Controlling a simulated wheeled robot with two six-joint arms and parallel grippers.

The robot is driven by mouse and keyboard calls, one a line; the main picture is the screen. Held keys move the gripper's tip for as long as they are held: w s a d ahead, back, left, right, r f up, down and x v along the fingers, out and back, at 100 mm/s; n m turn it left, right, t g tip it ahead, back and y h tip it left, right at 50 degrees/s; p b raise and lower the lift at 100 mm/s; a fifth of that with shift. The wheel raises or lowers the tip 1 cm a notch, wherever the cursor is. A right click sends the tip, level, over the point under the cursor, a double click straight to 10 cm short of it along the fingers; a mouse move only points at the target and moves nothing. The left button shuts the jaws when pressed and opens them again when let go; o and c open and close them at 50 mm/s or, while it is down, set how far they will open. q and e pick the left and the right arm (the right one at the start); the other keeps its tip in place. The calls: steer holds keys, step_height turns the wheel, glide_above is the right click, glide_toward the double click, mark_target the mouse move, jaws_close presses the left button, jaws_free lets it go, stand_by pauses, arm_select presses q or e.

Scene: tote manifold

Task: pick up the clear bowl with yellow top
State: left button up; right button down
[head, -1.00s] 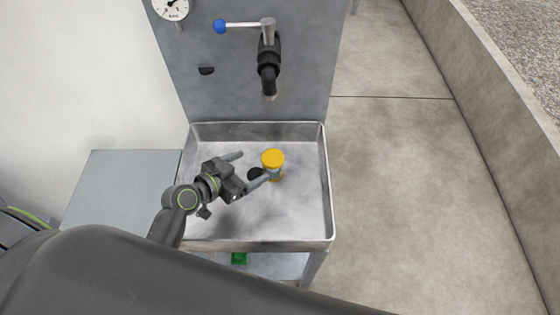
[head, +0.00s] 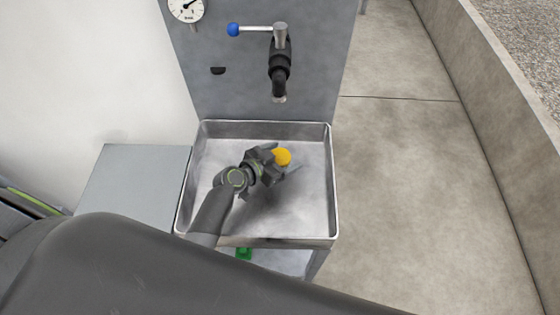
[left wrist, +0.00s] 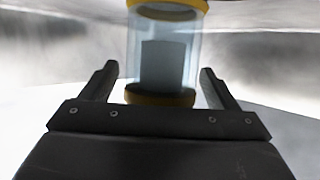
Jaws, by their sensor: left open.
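The clear bowl with yellow top (head: 283,156) stands in the metal sink tray (head: 310,212). In the left wrist view the clear bowl (left wrist: 168,45) looks like a clear cylinder with a yellow rim above, a yellow base and a grey patch inside. My left gripper (head: 279,158) is open, with its fingers apart. In the left wrist view the bowl lies ahead between the two fingers of the left gripper (left wrist: 159,80), with gaps at the sides. In the head view the gripper hides the bowl's lower part. My right gripper is not in view.
A black tap (head: 279,75) with a blue-knobbed lever (head: 234,29) juts from the grey back panel above the tray. The tray has raised walls. A grey side surface (head: 135,185) stands to the left. A green object (head: 244,253) sits below the tray.

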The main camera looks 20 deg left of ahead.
arm_select(q)
steer(key=shift+w+d+f, duration=0.2)
steer(key=shift+w, duration=0.15)
steer(key=shift+r, duration=0.1)
steer(key=c, duration=1.2)
